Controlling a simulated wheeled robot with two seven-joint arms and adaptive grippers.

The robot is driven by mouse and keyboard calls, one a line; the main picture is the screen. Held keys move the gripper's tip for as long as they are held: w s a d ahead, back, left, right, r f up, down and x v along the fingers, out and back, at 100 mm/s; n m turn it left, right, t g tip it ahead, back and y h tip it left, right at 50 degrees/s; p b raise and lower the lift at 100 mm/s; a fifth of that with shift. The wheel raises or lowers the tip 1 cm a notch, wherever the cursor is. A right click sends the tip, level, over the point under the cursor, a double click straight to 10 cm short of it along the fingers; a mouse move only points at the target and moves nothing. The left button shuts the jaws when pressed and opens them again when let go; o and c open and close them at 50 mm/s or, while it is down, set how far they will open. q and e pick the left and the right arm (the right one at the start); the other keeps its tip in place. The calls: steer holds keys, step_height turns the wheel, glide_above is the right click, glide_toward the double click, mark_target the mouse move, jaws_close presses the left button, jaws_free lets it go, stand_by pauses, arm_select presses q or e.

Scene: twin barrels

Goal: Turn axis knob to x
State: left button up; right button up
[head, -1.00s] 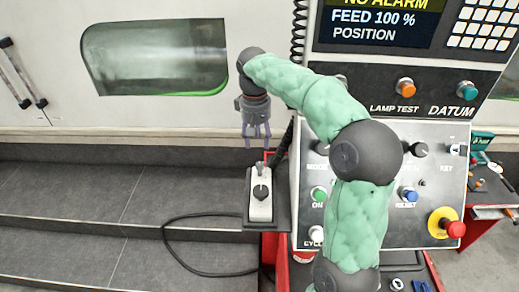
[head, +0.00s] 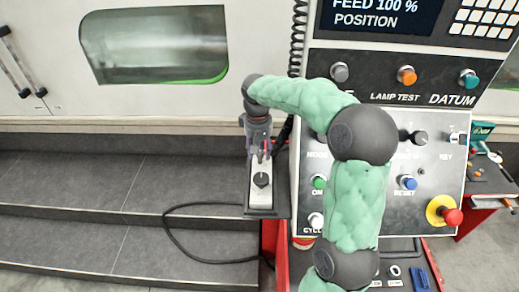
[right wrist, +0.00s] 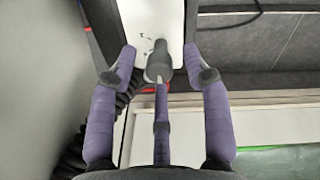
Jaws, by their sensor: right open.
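A white hand-held pendant (head: 261,200) sits in a dark holder at the left side of the control panel. A black knob (head: 262,180) shows on its lower part in the head view. My right gripper (head: 261,153) is over the pendant's upper part and hides what is there. In the right wrist view, a dark knob (right wrist: 158,62) stands on the white face, beside small marks too blurred to read. The open purple fingers of my right gripper (right wrist: 163,72) are spread to both sides of this knob, with no clear contact. Which knob selects the axis, and its setting, cannot be read. My left gripper is not in view.
The control panel (head: 440,185), with buttons and a red emergency stop (head: 452,216), stands right of the pendant. A coiled cable (head: 299,40) hangs behind it. A black cable (head: 190,207) loops over grey steps (head: 80,185), which are otherwise clear.

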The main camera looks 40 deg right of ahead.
jaws_close()
steer(key=shift+m, duration=0.3)
steer(key=m, duration=1.1)
steer(key=shift+b, duration=0.3)
stand_by(0.4)
jaws_free()
